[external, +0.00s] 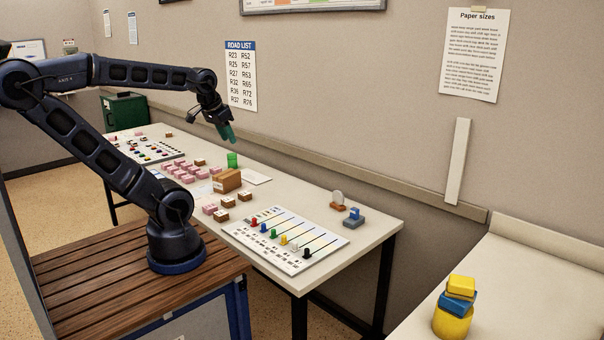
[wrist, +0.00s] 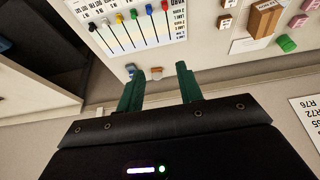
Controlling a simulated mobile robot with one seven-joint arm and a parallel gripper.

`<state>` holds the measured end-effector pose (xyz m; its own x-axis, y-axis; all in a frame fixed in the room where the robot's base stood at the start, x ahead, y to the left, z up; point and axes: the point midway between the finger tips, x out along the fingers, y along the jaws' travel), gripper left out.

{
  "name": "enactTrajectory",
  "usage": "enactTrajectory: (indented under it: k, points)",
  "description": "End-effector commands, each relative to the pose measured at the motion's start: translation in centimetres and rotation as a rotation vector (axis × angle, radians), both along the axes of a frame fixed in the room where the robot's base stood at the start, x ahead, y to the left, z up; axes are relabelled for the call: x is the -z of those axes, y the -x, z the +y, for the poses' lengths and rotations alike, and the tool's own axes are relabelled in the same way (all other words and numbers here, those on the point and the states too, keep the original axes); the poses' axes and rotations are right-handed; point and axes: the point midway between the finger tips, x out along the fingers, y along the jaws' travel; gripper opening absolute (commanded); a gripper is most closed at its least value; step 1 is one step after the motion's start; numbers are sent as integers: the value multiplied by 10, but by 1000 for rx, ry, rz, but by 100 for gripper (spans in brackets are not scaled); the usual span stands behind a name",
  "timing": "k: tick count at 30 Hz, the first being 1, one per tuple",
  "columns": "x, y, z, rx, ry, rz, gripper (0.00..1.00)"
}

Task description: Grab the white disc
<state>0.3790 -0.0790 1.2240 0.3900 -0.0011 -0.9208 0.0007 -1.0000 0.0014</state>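The white disc (external: 337,197) stands upright on a small brown base (external: 338,207) near the far right part of the long table in the external view. In the wrist view the brown base (wrist: 156,74) lies between and beyond my fingers; the disc itself is too small to make out there. My gripper (external: 227,133) is high above the table, left of the disc and well apart from it. In the wrist view its two green fingers (wrist: 159,84) are spread with nothing between them.
A blue-grey block piece (external: 354,217) stands close beside the disc's base. A slider board (external: 285,238) with coloured knobs lies in front. A cardboard box (external: 227,181), a green cylinder (external: 232,160) and several pink blocks stand farther left. The wall runs close behind the table.

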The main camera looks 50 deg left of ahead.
Motion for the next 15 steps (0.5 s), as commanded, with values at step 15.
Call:
enactTrajectory:
  k: [15]
  points:
    - [-10, -40, -6, -91, 77, 50, 36]
